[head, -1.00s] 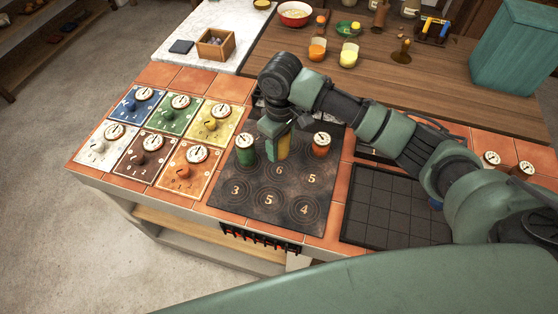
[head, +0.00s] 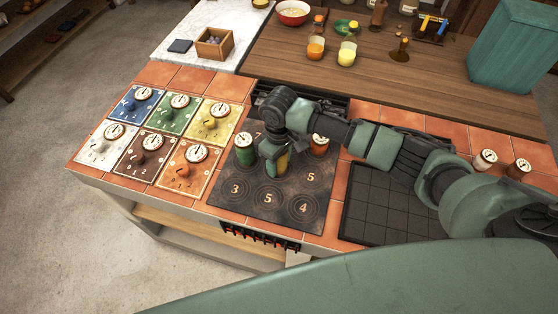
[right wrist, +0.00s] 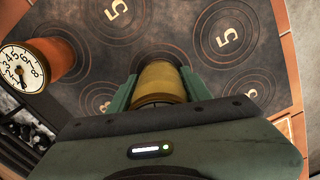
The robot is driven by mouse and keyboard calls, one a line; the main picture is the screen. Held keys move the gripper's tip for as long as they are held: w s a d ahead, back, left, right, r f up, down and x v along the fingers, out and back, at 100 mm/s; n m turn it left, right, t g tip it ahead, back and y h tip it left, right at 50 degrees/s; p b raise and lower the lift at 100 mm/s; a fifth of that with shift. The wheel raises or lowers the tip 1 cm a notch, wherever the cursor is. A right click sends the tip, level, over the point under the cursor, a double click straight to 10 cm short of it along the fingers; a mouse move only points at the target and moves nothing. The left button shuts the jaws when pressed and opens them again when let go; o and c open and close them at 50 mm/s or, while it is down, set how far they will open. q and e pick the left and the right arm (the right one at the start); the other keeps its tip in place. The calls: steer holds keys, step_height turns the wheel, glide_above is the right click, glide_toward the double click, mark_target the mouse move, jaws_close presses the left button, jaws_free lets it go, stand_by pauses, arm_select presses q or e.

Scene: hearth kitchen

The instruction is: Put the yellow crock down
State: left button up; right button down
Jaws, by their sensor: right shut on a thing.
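The yellow crock (right wrist: 162,82) is between the fingers of my right gripper (right wrist: 160,88), which is shut on it. In the head view the yellow crock (head: 283,163) is mostly hidden by my right gripper (head: 274,162). It is over the dark hob plate (head: 230,203) with numbered rings, between a green crock and an orange-brown crock. I cannot tell whether its base touches the plate. My left gripper is not in view.
The green crock (head: 246,153) stands close on the left and the orange-brown crock (head: 319,145) on the right, both with dial lids. Front rings marked 3, 5 and 4 are bare. Coloured dial panels (head: 150,150) lie left; a dark gridded tray (head: 385,205) lies right.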

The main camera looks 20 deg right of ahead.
steer(key=c, duration=0.7)
jaws_free()
steer(key=shift+o, duration=0.2)
step_height(320, 180, up, 12)
steer(key=shift+r+b, duration=0.15)
steer(key=shift+b, duration=0.75)
